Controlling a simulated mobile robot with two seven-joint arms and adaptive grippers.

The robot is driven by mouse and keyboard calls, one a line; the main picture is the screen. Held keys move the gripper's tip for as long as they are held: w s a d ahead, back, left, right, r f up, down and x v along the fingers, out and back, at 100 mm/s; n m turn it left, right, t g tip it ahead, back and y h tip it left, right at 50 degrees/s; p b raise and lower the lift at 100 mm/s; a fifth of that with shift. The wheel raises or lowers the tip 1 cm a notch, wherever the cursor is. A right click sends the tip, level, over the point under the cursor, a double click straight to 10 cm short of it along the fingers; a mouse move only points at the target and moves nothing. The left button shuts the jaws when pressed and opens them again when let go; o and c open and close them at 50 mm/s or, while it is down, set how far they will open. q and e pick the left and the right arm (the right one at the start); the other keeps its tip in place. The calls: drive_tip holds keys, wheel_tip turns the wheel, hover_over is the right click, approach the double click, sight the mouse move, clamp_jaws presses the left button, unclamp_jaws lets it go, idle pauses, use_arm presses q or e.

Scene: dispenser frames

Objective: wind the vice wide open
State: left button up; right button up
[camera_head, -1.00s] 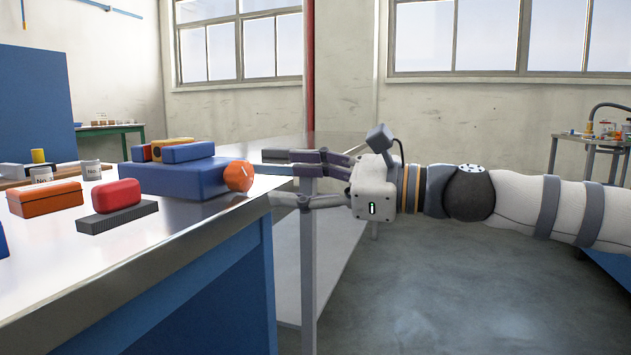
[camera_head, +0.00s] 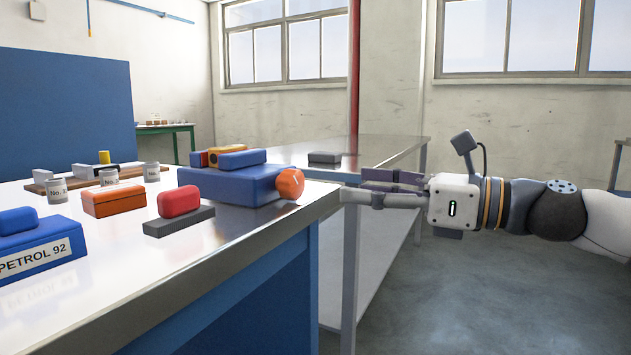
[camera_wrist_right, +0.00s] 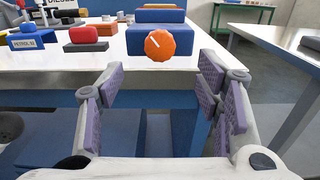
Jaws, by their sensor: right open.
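The vice is a low blue body (camera_head: 235,187) with a round orange knob (camera_head: 290,183) at its right end, near the bench edge. On top sit a blue block (camera_head: 241,159), a yellow-orange block (camera_head: 216,154) and a small red and blue piece behind; I cannot tell whether there are gaps between them. In the right wrist view the knob (camera_wrist_right: 159,45) faces me, its white mark slanting up-left. My right gripper (camera_head: 353,184) is open and empty, to the right of the knob and apart from it. Its fingers (camera_wrist_right: 162,72) are spread left and right in the wrist view.
On the steel bench (camera_head: 240,235) are a red box on a dark slab (camera_head: 179,221), an orange box (camera_head: 114,199), several white jars and a blue PETROL 92 box (camera_head: 40,255). A second table (camera_head: 385,148) stands behind my gripper. Open floor lies at right.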

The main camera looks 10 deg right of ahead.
sight(298, 182)
drive_tip(key=b+x, duration=0.1)
drive_tip(key=x, duration=0.9)
drive_tip(key=shift+f, duration=0.1)
